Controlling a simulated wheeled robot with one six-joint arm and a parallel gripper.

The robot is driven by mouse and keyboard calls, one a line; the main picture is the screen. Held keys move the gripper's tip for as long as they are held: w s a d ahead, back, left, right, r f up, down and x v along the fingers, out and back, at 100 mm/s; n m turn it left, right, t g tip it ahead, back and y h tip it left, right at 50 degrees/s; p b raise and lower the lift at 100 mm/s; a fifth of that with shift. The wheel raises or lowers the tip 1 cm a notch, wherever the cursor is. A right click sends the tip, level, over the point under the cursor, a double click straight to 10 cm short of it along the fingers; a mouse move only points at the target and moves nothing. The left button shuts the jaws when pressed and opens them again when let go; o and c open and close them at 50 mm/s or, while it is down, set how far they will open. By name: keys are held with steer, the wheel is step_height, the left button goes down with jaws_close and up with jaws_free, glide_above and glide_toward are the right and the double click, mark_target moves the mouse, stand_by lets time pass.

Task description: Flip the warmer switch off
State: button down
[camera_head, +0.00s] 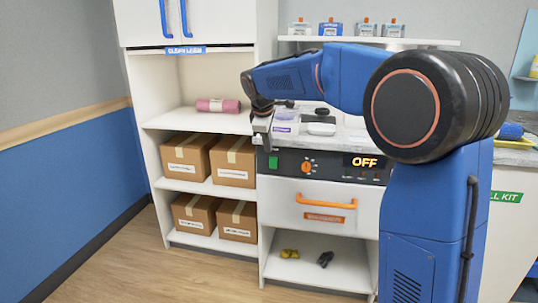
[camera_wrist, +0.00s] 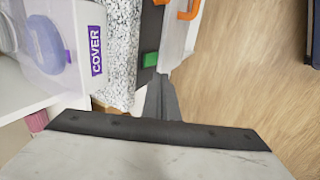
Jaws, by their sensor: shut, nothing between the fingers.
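The warmer's black control panel (camera_head: 335,168) runs along the front of the counter, above a white drawer. A green switch (camera_head: 273,162) sits at its left end, and it also shows in the wrist view (camera_wrist: 150,59). An orange knob (camera_head: 307,167) is to its right. A lit display (camera_head: 364,162) reads OFF. My gripper (camera_head: 266,149) is shut and empty, pointing down just above the green switch. In the wrist view its fingertips (camera_wrist: 160,76) are close to the switch; I cannot tell whether they touch it.
The drawer has an orange handle (camera_head: 326,201). A clear container labelled COVER (camera_wrist: 70,40) stands on the speckled counter (camera_wrist: 120,50) near my gripper. Cardboard boxes (camera_head: 233,160) and a pink roll (camera_head: 218,105) fill shelves at the left. The floor (camera_head: 150,262) in front is clear.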

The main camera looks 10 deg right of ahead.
steer(key=r, duration=0.3)
steer(key=s+r, duration=0.1)
steer(key=r, duration=0.1)
steer(key=shift+a, duration=0.2)
steer(key=s+d+f+m+y, duration=0.1)
steer(key=s+d+f+m, duration=0.2)
steer(key=s, duration=0.8)
steer(key=s+d+f+m, duration=0.1)
steer(key=s+d+m, duration=0.3)
steer(key=s, duration=0.8)
steer(key=s+d+f+m, duration=0.1)
steer(key=s+f+m, duration=0.2)
steer(key=s+f, duration=0.4)
steer(key=s+d+f+m+y, duration=0.1)
steer(key=s+f, duration=0.6)
steer(key=s, duration=0.9)
steer(key=shift+d+f+m, duration=0.4)
steer(key=shift+d+m, duration=0.2)
steer(key=shift+m, duration=0.4)
